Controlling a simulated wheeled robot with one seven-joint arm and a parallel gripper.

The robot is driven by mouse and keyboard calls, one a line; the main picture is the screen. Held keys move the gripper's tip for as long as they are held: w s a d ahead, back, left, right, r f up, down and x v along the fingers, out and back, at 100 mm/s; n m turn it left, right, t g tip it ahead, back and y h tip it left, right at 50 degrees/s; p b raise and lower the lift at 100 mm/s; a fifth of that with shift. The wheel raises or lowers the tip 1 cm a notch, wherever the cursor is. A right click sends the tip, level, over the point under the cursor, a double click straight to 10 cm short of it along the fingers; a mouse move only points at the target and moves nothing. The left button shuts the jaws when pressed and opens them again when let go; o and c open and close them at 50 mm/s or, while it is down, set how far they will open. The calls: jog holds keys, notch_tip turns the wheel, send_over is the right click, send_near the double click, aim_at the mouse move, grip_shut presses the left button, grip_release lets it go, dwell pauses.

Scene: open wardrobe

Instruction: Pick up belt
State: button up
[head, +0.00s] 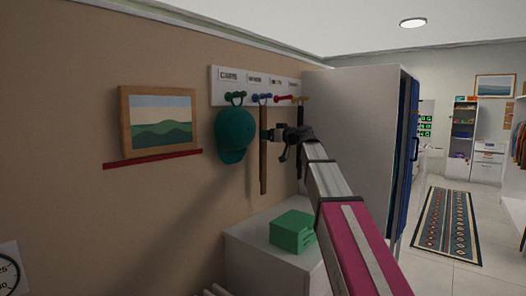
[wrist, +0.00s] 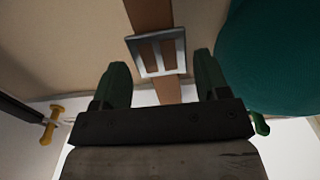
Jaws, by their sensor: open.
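A brown belt (head: 263,170) hangs straight down from the blue hook (head: 262,98) on the wall rack. In the wrist view its square silver buckle (wrist: 160,52) and brown strap show between and just beyond the two green fingertips. My gripper (head: 268,135) is open at the belt's upper part; in the wrist view my gripper (wrist: 162,68) has a finger to either side of the strap. I cannot tell how deep the belt sits between the fingers.
A teal cap (head: 235,137) hangs just left of the belt; it shows close by the right finger in the wrist view (wrist: 275,60). A dark item (head: 299,160) hangs right of the belt. Below are a green box (head: 292,230) on a white cabinet (head: 260,247). A wardrobe (head: 355,130) stands right.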

jog(key=x, duration=0.3)
jog(key=shift+w+a+r, duration=0.15)
jog(key=shift+w+a, duration=0.05)
jog(key=shift+a, duration=0.05)
grip_shut()
jog(key=shift+r, duration=0.1)
